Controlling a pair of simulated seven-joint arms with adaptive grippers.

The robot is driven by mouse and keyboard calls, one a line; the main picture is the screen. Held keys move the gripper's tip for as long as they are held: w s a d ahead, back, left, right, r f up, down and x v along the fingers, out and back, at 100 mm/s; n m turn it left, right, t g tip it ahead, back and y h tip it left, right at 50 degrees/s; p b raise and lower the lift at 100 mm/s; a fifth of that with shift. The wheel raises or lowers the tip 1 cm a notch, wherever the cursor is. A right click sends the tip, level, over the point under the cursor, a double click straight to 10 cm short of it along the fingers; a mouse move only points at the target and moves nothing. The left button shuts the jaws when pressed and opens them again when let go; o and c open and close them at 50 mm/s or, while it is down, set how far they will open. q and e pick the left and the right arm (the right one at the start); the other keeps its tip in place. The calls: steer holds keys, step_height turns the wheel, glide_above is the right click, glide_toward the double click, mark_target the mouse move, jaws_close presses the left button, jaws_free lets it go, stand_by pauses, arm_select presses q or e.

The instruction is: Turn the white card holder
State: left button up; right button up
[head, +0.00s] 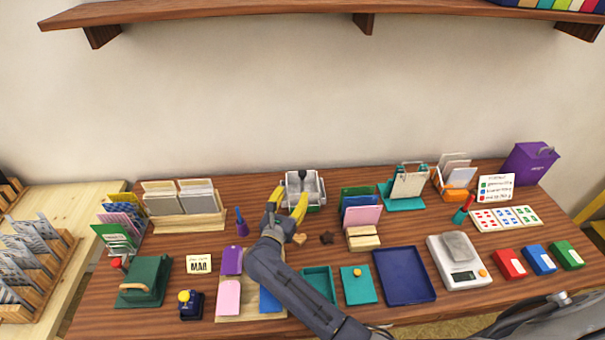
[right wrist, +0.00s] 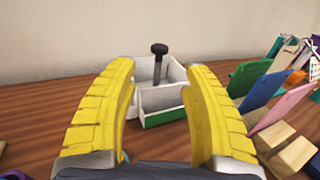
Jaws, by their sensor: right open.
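The white card holder (head: 318,187) is a white open box with a divider, a green lower edge and a dark-knobbed post, standing at the back middle of the table. It also shows in the right wrist view (right wrist: 160,98), seen between and beyond my fingers. My right gripper (head: 290,194) is open, with its two yellow fingers pointing at the near side of the holder. The fingers in the right wrist view (right wrist: 160,68) have nothing between them close by. Whether a fingertip touches the holder I cannot tell. My left gripper is not in view.
Right of the holder stand colored cards (head: 362,215) with wooden blocks in front. A purple-handled stamp (head: 242,224) and a wooden card rack (head: 190,222) stand to the left. The table behind the holder is clear.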

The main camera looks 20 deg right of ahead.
mark_target(301, 176)
steer(key=x, duration=1)
steer(key=shift+w+d, duration=0.25)
steer(key=shift+w, duration=0.05)
jaws_close()
